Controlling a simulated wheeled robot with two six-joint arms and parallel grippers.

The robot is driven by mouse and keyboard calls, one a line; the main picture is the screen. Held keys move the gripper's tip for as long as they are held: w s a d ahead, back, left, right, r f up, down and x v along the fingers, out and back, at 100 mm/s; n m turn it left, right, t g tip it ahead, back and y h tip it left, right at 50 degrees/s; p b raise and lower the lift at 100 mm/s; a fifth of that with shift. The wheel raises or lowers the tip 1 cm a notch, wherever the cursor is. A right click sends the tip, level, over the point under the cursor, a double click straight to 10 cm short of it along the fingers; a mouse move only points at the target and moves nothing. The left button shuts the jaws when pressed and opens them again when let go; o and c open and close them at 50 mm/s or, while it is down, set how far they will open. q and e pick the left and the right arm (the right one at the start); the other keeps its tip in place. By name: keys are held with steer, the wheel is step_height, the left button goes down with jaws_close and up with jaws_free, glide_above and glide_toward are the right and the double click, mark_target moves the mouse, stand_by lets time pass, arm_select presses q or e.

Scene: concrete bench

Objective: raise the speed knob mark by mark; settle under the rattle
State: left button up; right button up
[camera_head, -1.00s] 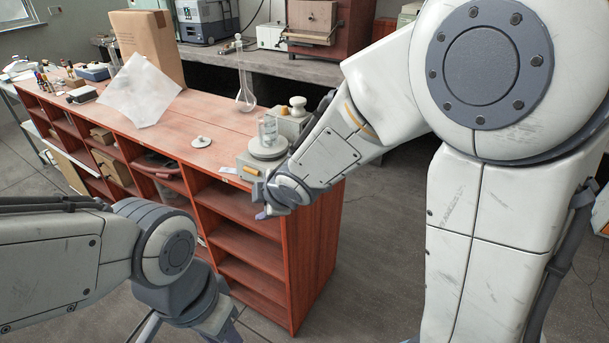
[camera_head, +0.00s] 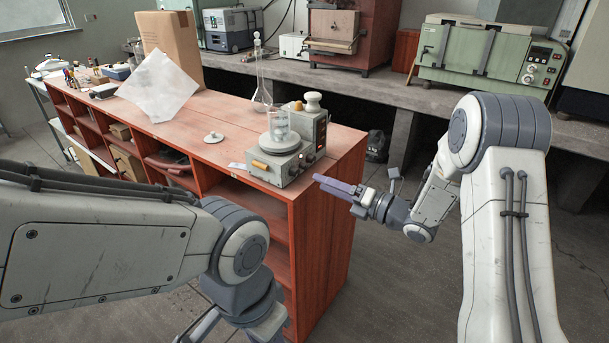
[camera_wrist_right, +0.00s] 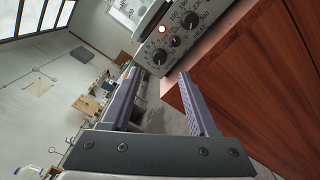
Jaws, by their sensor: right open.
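The hotplate stirrer (camera_head: 282,163) stands on the near right corner of the red-brown bench with a glass beaker (camera_head: 278,126) on its round plate. My left gripper (camera_head: 235,328) is cut off by the bottom edge.
A tall glass flask (camera_head: 262,85) stands behind the stirrer. A small white lidded dish (camera_head: 213,137), a tilted white sheet (camera_head: 158,87) and a cardboard box (camera_head: 170,48) are on the bench (camera_head: 225,115) to the left. Open floor lies right of the bench.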

mark_target(298, 173)
steer(key=p+x, duration=0.1)
steer(key=x, duration=0.6)
steer(key=shift+w+a, duration=0.2)
jaws_close()
